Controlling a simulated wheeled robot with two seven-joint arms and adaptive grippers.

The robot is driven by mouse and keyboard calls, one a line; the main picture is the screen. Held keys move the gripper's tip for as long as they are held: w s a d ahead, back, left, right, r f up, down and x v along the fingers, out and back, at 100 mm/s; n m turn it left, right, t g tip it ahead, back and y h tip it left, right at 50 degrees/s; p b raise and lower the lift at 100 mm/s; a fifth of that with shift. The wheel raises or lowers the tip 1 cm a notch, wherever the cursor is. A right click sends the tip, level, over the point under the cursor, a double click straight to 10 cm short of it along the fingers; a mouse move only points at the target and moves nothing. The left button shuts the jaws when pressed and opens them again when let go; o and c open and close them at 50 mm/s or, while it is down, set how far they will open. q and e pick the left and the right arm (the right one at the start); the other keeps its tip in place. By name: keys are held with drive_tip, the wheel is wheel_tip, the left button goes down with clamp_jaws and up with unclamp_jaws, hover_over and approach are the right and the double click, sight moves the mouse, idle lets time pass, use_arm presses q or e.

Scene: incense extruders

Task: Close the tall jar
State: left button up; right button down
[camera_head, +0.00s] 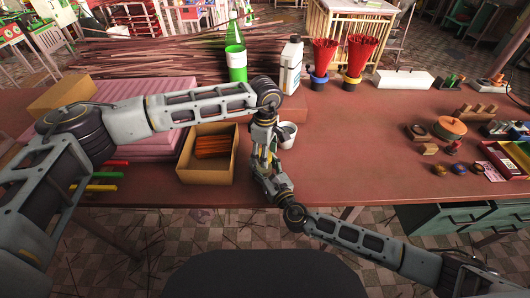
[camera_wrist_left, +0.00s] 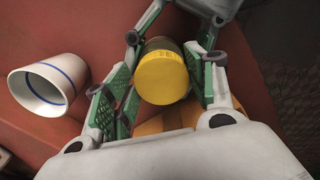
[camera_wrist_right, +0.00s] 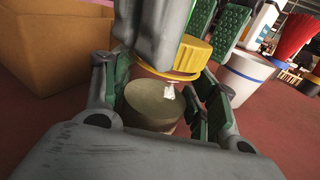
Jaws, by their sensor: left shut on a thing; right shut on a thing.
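The yellow lid (camera_wrist_left: 162,80) is between the green-padded fingers of my left gripper (camera_head: 263,148), which is shut on it. The tall jar (camera_wrist_right: 152,108), a round olive-brown body, is between the fingers of my right gripper (camera_head: 267,171), which is shut on it. In the right wrist view the lid (camera_wrist_right: 190,56) shows just beyond the jar, with my left gripper reaching in from the top. The two grippers meet above the front part of the table. Fingers cover much of the jar, and I cannot tell whether lid and jar touch.
A white cup with a blue stripe (camera_wrist_left: 44,86) is close beside the grippers. An open cardboard box (camera_head: 186,170) with orange sticks is to the left. A green bottle (camera_head: 237,62) and a white bottle (camera_head: 290,68) stand behind.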

use_arm(q)
drive_tip(key=m, duration=0.6)
drive_tip(key=shift+s+a, duration=0.1)
drive_tip(key=shift+a, duration=0.05)
use_arm(e)
drive_tip(key=shift+s+f, duration=0.1)
use_arm(q)
drive_tip(key=m, duration=0.5)
drive_tip(key=shift+a+m, duration=0.15)
drive_tip(key=shift+m, duration=0.25)
drive_tip(key=m, duration=0.4)
drive_tip(key=shift+a+m, duration=0.15)
drive_tip(key=shift+m, duration=0.15)
drive_tip(key=m, duration=0.4)
drive_tip(key=shift+a+m, duration=0.1)
drive_tip(key=shift+m, duration=0.3)
drive_tip(key=o, duration=0.7)
drive_tip(key=shift+o, duration=0.2)
drive_tip(key=shift+r, duration=0.1)
wheel_tip(320, 180, up, 12)
